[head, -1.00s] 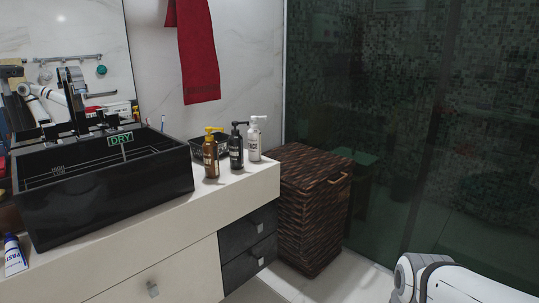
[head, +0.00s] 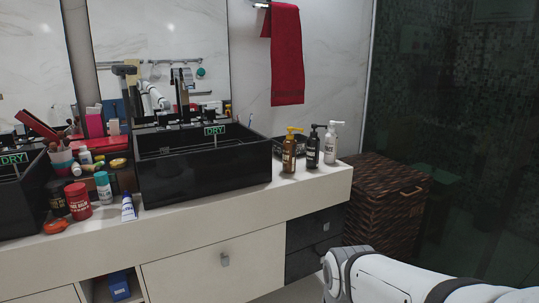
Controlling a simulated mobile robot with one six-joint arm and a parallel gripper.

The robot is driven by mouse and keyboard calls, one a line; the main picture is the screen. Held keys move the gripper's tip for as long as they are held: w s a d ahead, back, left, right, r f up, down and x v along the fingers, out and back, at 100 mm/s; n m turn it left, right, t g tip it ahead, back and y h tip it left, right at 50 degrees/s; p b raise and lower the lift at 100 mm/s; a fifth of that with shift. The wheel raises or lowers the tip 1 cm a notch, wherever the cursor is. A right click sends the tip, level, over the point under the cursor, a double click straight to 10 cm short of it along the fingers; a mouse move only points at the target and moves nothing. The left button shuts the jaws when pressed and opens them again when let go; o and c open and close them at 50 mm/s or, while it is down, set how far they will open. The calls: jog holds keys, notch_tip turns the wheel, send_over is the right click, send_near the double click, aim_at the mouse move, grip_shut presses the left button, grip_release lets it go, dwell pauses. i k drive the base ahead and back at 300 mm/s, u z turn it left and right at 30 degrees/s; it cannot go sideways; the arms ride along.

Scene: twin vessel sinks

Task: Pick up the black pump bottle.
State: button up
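The black pump bottle (head: 313,148) stands upright on the white countertop, to the right of the black vessel sink. It is between an amber bottle with a yellow pump (head: 289,152) on its left and a white pump bottle (head: 331,144) on its right. The bottles are close together. Part of my white arm (head: 390,278) shows at the lower right, well below and in front of the counter. My gripper is outside the picture.
The black vessel sink (head: 200,165) stands left of the bottles. A dark basket (head: 281,143) sits behind the amber bottle. A tall wicker hamper (head: 385,200) stands at the counter's right end. Several toiletries, including a red jar (head: 78,202), crowd the counter's left part.

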aim_at(312, 149)
jog(key=u, duration=0.05)
jog(key=i, duration=1)
jog(key=u, duration=0.05)
